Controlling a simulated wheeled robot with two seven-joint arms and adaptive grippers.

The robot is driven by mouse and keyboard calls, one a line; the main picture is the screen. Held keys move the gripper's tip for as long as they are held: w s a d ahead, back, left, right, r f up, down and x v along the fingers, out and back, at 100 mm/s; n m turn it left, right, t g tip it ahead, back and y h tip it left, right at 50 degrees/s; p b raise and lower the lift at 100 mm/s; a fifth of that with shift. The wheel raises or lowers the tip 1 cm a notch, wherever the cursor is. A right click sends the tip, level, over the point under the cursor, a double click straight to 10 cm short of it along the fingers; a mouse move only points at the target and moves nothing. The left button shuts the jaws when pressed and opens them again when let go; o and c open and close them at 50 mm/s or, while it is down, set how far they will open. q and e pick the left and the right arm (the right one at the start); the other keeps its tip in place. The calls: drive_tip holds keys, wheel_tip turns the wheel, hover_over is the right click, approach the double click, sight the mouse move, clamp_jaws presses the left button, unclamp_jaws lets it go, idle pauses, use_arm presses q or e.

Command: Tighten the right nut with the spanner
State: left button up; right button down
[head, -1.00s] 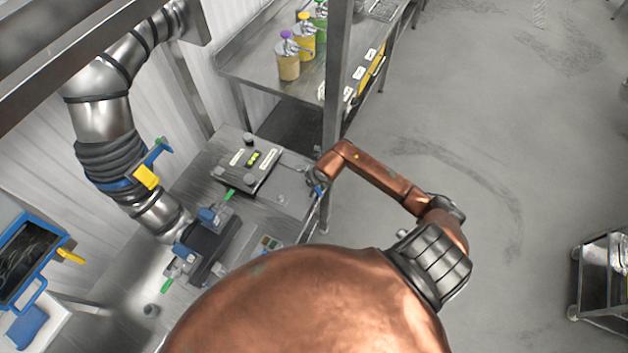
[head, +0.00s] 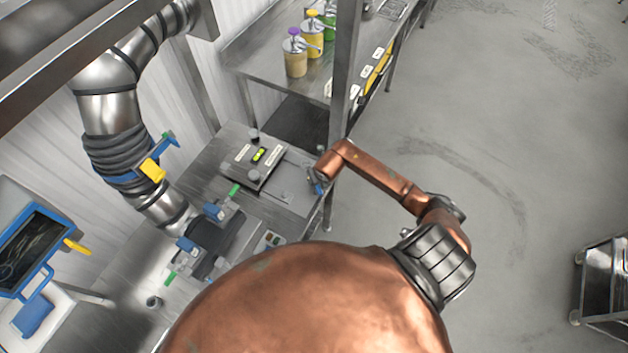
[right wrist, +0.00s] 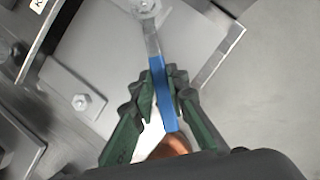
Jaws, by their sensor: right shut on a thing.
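My right gripper (right wrist: 163,90) has dark green fingers shut on the blue handle of the spanner (right wrist: 164,98). The spanner's grey shaft runs up to a pale round head at the top edge of the right wrist view. A nut (right wrist: 147,5) shows at that head; I cannot tell whether the head is seated around it or rests over it. Another nut (right wrist: 83,101) sits on a grey plate (right wrist: 100,72) to the lower left, apart from the spanner. In the head view my right gripper (head: 318,187) is small at the steel bench's right edge. My left gripper is not seen.
The steel bench (head: 225,160) carries a labelled panel with knobs (head: 257,165) and blue-handled fittings (head: 220,210). A steel post (head: 345,80) stands just behind my right gripper. Pump bottles (head: 294,58) stand on the back table.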

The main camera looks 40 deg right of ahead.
drive_tip(key=shift+s+d+n+y+b, duration=0.1)
drive_tip(key=shift+d+n+y+b, duration=0.5)
drive_tip(key=shift+d+n+b, duration=0.8)
drive_tip(key=shift+d, duration=0.1)
drive_tip(key=shift+r+p, duration=1)
drive_tip(key=shift+r, duration=0.25)
idle(0.3)
drive_tip(key=shift+r+p, duration=1.1)
drive_tip(key=shift+r, duration=0.75)
